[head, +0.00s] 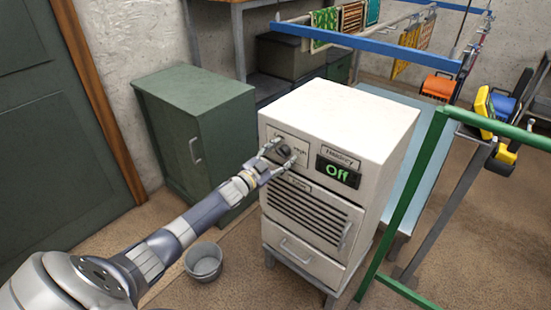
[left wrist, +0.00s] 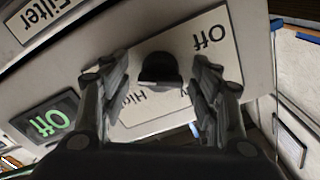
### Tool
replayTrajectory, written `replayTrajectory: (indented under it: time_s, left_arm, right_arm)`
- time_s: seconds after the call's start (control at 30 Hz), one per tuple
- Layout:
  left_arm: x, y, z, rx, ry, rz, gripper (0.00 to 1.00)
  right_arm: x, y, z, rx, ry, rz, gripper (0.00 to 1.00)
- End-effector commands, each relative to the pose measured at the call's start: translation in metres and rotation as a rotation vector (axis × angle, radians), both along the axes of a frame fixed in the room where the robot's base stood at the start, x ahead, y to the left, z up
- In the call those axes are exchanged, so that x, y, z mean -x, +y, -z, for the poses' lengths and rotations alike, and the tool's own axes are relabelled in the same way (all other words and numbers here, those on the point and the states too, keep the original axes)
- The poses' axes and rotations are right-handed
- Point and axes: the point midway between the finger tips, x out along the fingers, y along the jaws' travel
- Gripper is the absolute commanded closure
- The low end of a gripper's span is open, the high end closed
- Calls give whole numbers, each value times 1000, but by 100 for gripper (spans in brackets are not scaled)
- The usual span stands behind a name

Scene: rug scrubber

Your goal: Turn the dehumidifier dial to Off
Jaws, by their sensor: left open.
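The white dehumidifier (head: 345,115) stands in the middle of the head view. Its small black dial (head: 284,151) sits on a labelled plate at the upper left of its front. In the left wrist view the dial (left wrist: 160,70) lies between the fingers, with "Off" printed upside down to its upper right. Which mark the dial points to is unclear. The display (head: 337,172) shows green "Off"; it also shows in the left wrist view (left wrist: 48,120). My left gripper (head: 279,154) is open, its fingers on either side of the dial with visible gaps. My right gripper is out of view.
A green cabinet (head: 170,115) stands behind and left of the dehumidifier. A grey bucket (head: 204,260) is on the floor at its front left. A green rail frame (head: 412,195) stands close on its right. The dehumidifier's front has a grille (head: 305,212) and a drawer (head: 305,258).

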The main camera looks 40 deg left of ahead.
Motion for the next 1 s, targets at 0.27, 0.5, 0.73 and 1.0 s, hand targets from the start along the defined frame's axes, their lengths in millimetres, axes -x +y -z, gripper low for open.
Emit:
replayTrajectory:
  time_s: [0.27,0.5,0.73,1.0]
  left_arm:
    - [30,2,2,-1,3,1,43]
    - [72,6,2,0,4,0,43]
    - [104,9,1,0,3,-1,43]
    - [119,10,1,0,2,-1,43]
  right_arm:
    - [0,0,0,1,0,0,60]
    - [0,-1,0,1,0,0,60]
    - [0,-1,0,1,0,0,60]
    - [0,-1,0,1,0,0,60]
